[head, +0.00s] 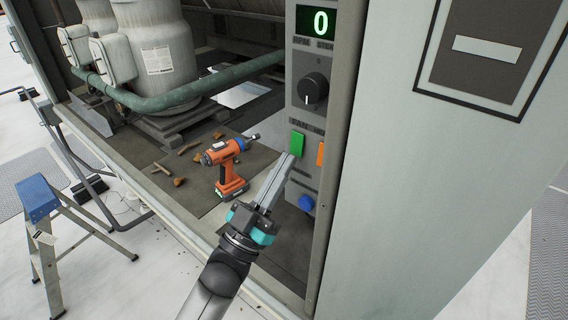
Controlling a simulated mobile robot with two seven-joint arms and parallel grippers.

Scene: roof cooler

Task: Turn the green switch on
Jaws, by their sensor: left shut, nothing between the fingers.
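The green switch (297,144) is a small green rectangle on the grey control panel (301,92), on the left side of the panel's middle part. An orange switch (321,153) sits to its right. My left gripper (287,160) is shut and empty. Its fingertips are at the lower edge of the green switch; I cannot tell whether they touch it. My right gripper is not in view.
Above the switches are a black knob (313,89) and a display (318,21) reading 0. A blue button (306,203) is below. An orange drill (228,165) stands on the cabinet floor among debris. A stepladder (50,215) stands at the left.

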